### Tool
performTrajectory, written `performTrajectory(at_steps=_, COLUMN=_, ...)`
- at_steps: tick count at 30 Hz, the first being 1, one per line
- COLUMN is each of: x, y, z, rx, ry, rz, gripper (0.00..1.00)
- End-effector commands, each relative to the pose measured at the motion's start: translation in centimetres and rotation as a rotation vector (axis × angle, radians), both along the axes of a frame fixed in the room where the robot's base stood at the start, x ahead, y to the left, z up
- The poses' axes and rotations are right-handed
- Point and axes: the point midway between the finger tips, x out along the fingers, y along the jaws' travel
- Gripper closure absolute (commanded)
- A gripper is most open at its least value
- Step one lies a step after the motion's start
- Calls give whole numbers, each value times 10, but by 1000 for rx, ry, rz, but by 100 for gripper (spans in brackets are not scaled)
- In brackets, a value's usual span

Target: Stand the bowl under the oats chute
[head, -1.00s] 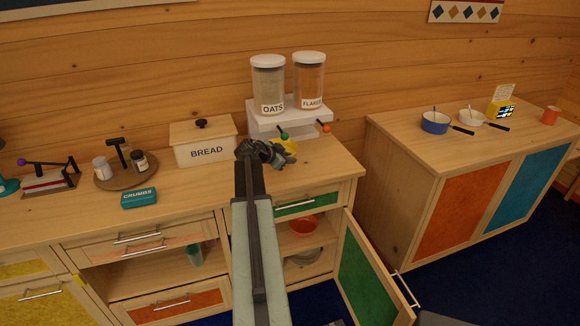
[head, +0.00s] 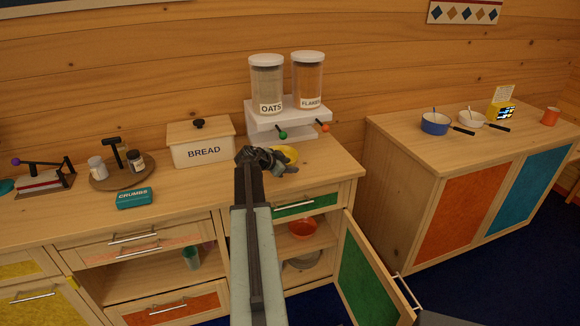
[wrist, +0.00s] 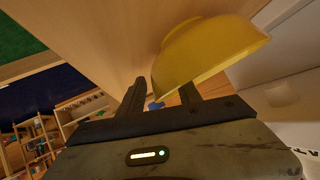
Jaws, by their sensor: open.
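The yellow bowl (head: 289,153) is on or just above the counter, below and slightly in front of the green-knobbed oats chute (head: 282,134). My gripper (head: 284,167) is at the bowl's near left side, and my arm hides part of it. In the wrist view the bowl (wrist: 205,50) looks upright against the counter but tilted in the picture. The open fingers (wrist: 162,92) are close to its rim; contact cannot be told. The oats jar (head: 267,85) stands on the white dispenser shelf (head: 305,112).
The flakes jar (head: 308,80) with an orange knob is right of the oats. A bread box (head: 203,152) stands left on the counter. A green cupboard door (head: 366,275) hangs open below, with an orange bowl (head: 302,230) inside. The counter's right end is clear.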

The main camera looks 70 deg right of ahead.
Motion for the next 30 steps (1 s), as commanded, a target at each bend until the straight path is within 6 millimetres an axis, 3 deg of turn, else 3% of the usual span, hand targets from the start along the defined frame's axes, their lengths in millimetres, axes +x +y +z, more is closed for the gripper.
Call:
performTrajectory(at_steps=9, x=19, y=55, z=45, rx=0, ry=0, rz=2, gripper=60)
performTrajectory(at_steps=15, x=31, y=85, z=63, rx=0, ry=0, rz=1, gripper=60)
performTrajectory(at_steps=30, x=39, y=97, z=64, rx=8, ry=4, rz=8, gripper=60)
